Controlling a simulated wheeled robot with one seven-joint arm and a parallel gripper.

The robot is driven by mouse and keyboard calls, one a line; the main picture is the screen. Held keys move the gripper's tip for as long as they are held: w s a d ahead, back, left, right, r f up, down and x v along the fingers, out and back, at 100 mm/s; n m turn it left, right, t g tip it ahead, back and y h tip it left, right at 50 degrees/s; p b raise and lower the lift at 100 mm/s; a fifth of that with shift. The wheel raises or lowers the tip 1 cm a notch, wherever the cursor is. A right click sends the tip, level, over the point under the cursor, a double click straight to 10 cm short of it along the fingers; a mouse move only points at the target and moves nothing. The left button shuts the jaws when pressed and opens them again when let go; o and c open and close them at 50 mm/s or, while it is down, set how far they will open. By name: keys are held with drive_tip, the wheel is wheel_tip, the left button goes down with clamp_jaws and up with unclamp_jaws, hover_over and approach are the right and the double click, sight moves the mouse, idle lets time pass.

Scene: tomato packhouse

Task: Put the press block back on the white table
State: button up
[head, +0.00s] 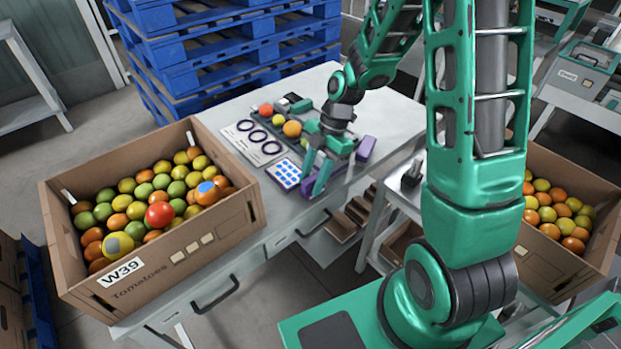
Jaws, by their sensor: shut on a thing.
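The white table (385,105) stands in the middle of the head view. My gripper (316,181) reaches down over its front part, fingers pointing down. It is shut on what looks like the press block, a purple piece (366,149) showing to the right of the fingers. The fingers and hand hide much of the block. I cannot tell whether its underside touches the table or hangs just above it.
On the table are a card with dark rings (259,141), a blue-dotted sheet (287,174) and a few loose tomatoes (292,129). A tomato crate marked W39 (85,271) stands left. Blue pallets (190,50) rise behind. The table's back right is clear.

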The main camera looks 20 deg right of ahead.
drive_tip(key=shift+f, duration=0.3)
drive_tip(key=o, duration=1)
drive_tip(key=c, duration=0.3)
drive_tip(key=shift+r, duration=0.1)
drive_tip(key=shift+r, duration=3.4)
